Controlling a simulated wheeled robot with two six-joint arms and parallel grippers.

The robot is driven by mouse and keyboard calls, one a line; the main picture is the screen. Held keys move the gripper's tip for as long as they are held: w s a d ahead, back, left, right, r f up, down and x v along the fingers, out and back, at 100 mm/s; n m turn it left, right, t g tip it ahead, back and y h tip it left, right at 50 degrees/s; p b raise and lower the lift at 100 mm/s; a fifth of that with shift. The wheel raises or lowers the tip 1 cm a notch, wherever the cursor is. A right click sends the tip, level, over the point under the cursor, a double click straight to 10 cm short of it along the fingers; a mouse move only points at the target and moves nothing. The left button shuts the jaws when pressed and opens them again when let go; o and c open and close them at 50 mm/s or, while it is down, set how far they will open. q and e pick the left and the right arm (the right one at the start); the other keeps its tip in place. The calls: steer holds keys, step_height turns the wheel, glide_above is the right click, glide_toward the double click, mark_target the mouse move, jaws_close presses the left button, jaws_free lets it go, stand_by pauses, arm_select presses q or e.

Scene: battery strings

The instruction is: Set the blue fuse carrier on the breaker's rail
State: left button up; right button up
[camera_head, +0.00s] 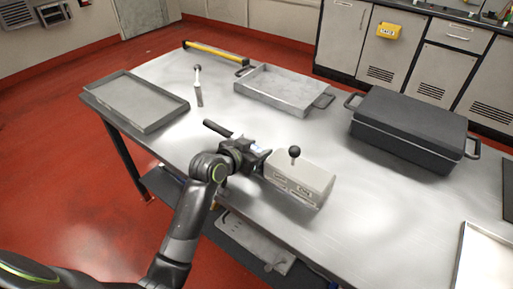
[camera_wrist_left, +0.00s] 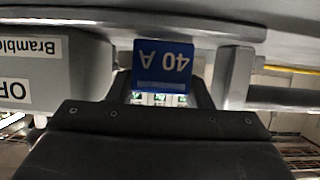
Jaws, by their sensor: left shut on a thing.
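The blue fuse carrier (camera_wrist_left: 165,62), marked "40 A", shows upside down in the left wrist view, between the fingers of my left gripper (camera_head: 259,154). The gripper is shut on it; in the head view the fingers and wrist hide most of it. The breaker (camera_head: 303,175) is a cream box with a black ball-topped lever, just right of the gripper. Its labelled side (camera_wrist_left: 50,65) shows at the left of the wrist view, close beside the carrier. I cannot make out the rail, or whether the carrier touches it. My right gripper is not in view.
A dark bar (camera_head: 217,128) extends left behind my left gripper. A shallow grey tray (camera_head: 135,101), a handled metal tray (camera_head: 283,90) and a black case (camera_head: 408,130) stand on the steel table. Open table lies between the breaker and the case.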

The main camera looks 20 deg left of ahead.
arm_select(q)
steer(key=shift+f, duration=0.15)
steer(key=o, duration=1.1)
steer(key=shift+s+a+r+p, duration=0.1)
steer(key=shift+s+r+p, duration=0.1)
steer(key=shift+p, duration=0.1)
steer(key=p+v, duration=1)
steer(key=v, duration=0.7)
steer(key=shift+f, duration=0.1)
